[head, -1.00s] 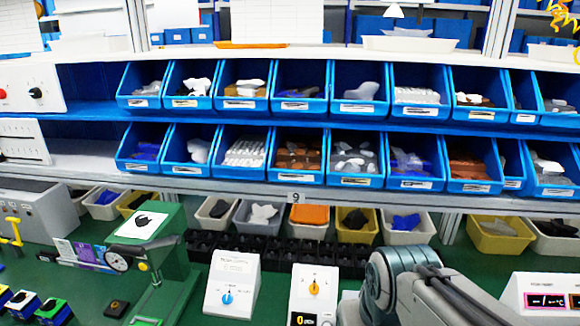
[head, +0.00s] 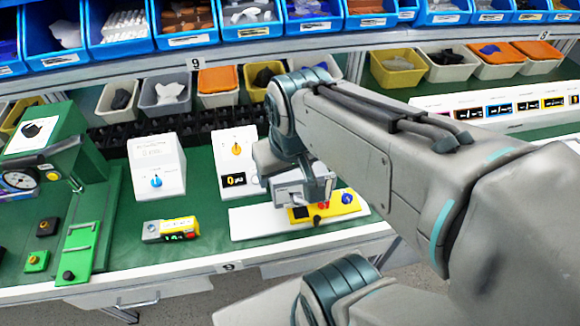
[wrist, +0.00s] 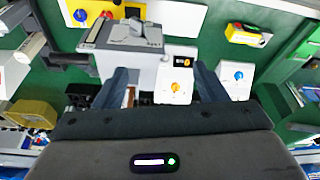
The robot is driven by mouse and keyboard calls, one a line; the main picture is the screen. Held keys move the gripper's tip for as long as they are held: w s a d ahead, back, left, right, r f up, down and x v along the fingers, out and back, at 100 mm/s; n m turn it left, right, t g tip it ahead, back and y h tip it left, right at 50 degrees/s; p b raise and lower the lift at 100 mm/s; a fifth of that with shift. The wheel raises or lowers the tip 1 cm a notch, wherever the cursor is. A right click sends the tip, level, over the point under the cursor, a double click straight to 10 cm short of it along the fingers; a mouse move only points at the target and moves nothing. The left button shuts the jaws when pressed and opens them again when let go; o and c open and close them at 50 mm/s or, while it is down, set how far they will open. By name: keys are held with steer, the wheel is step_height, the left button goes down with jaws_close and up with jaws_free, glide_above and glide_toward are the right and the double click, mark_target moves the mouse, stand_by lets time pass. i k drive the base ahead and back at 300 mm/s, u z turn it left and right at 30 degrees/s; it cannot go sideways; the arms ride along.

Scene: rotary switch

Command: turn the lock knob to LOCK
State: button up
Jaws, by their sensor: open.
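My gripper (wrist: 163,75) is open in the wrist view, its two dark fingers apart with nothing held between them. A grey box (wrist: 145,65) with a grey lever-like knob (wrist: 132,30) on a dark-marked top lies beyond the fingers; I cannot read its marks. A white box with an orange knob (wrist: 176,88) shows between the fingers, and in the head view its orange knob (head: 237,150) is left of my arm. Another white box has a blue knob (head: 155,181). I cannot tell which knob is the lock knob. In the head view my arm hides the fingertips.
A yellow plate (head: 332,206) with red and blue knobs lies on a white board at the bench's front. A yellow-and-grey device (head: 170,230) lies further left. A green stand (head: 85,235) is at far left. Bins line the back. Green bench is clear around the yellow-and-grey device.

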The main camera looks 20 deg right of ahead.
mark_target(296, 198)
steer(key=u, duration=1.65)
steer(key=k, duration=1.15)
steer(key=z, duration=1.4)
